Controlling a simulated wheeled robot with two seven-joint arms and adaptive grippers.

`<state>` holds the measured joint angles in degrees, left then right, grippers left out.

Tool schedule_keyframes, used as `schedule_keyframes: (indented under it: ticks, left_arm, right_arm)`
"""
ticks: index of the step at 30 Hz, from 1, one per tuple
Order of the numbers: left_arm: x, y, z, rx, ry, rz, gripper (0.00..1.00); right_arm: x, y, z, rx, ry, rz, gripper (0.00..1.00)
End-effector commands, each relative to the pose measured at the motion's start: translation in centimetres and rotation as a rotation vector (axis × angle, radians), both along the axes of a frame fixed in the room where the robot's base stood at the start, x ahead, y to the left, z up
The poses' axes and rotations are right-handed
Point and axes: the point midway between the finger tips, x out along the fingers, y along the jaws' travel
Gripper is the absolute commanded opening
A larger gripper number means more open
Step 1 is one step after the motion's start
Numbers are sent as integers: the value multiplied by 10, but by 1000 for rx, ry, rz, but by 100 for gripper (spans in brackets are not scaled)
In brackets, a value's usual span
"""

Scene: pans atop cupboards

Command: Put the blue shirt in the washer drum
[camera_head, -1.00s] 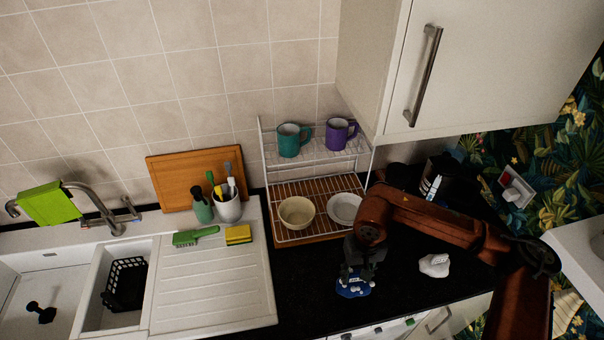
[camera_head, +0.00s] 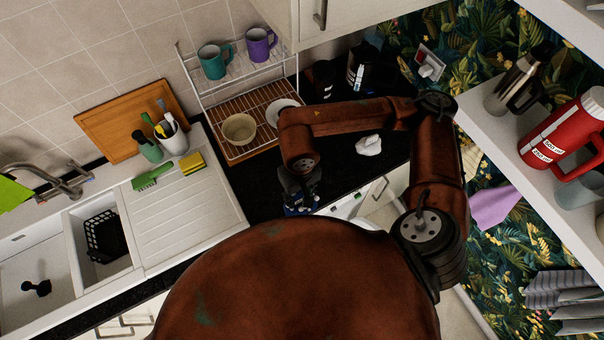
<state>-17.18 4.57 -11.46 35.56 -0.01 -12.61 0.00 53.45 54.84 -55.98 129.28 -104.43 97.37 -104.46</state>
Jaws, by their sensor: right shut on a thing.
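The blue shirt (camera_head: 301,210) is a small crumpled bundle under my right gripper (camera_head: 299,200), by the front edge of the black counter. The right gripper points down and is shut on the shirt; its fingers are dark and partly hidden by the arm. I cannot tell whether the shirt touches the counter. A white appliance front with a small green mark, apparently the washer (camera_head: 346,207), shows below the counter edge. Its drum is not visible, and my own rust-red body covers much of the view below it. My left gripper is not in view.
A crumpled white cloth (camera_head: 368,145) lies on the counter right of the arm. A wire dish rack (camera_head: 235,108) with mugs and bowls stands behind. The sink (camera_head: 60,240) is at left. Shelves with a red flask (camera_head: 570,135) are at right.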

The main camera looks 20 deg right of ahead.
Motion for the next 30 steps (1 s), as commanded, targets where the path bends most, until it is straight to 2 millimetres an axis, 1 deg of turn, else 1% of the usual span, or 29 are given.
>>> schedule_keyframes:
  ticks: [1, 8, 9, 12, 15, 18, 23, 24, 27, 30]
  left_arm:
    - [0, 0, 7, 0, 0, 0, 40]
    - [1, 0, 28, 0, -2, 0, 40]
    - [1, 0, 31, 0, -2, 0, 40]
    - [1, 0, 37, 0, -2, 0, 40]
    - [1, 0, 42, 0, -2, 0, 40]
    - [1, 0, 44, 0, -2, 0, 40]
    - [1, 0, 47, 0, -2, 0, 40]
    - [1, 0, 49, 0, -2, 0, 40]
    - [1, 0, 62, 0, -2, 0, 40]
    - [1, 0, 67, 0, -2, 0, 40]
  right_arm:
    - [10, -6, -3, -2, 4, -11, 0]
    - [60, -29, -26, -1, 4, -9, 0]
    - [67, -32, -33, -1, 5, -7, 0]
    - [79, -39, -53, -1, 6, -5, 0]
    - [91, -43, -69, -1, 4, -4, 0]
    - [99, -46, -78, 1, 2, -3, 0]
    - [105, -50, -88, 0, 3, -3, 0]
    - [108, -51, -92, 0, 4, -3, 0]
    - [105, -50, -105, 2, 6, -2, 0]
    - [107, -50, -115, 2, 3, -2, 0]
